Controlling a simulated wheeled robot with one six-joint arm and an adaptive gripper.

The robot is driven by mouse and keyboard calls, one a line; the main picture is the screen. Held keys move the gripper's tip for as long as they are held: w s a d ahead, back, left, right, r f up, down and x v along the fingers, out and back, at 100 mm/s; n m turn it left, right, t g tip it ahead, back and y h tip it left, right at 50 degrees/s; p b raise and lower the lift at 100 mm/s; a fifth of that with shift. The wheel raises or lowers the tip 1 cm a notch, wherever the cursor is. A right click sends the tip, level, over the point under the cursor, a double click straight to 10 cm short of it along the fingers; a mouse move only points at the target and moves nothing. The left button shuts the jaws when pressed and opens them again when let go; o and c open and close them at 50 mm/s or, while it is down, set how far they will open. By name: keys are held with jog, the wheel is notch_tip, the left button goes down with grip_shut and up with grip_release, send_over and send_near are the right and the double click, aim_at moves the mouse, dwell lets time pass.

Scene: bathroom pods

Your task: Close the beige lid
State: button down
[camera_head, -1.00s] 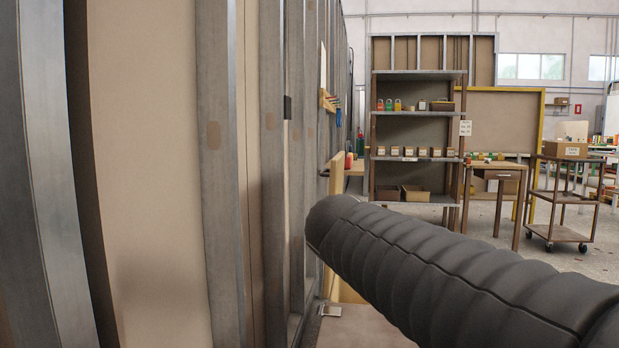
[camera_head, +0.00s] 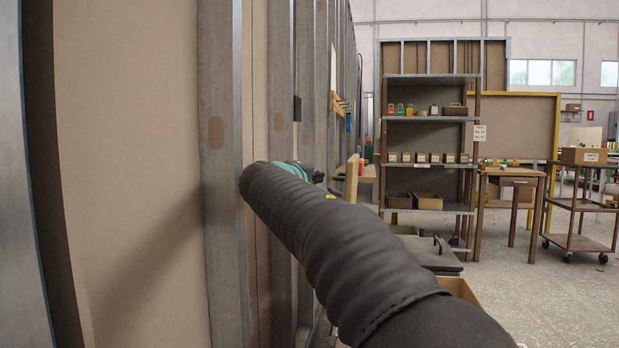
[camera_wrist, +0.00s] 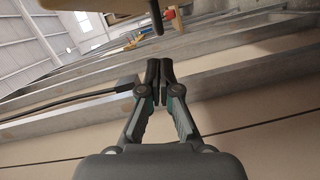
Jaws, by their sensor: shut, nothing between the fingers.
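A pale beige panel (camera_head: 353,178) stands upright and almost edge-on beyond my arm in the head view; it looks like the raised beige lid. In the wrist view a beige panel (camera_wrist: 85,5) shows at the top edge, cut off, with a dark handle-like piece beside it; it appears to be the same lid. My gripper is shut and empty in the wrist view (camera_wrist: 164,72), apart from the panel. In the head view only a little of its teal part shows past my dark arm sleeve, near the wall studs, short of the panel.
A stud wall (camera_head: 222,160) runs close along the left. A grey lid (camera_head: 432,252) with a dark handle lies flat, with an open-looking beige box (camera_head: 459,292) before it. A shelf rack (camera_head: 428,150), a desk and a cart (camera_head: 577,215) stand farther back. Floor at right is clear.

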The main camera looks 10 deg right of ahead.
jog(key=x, duration=0.5)
jog(key=shift+w+d+p, duration=0.1)
jog(key=shift+w+p, duration=0.1)
jog(key=shift+p, duration=0.2)
jog(key=shift+d, duration=0.15)
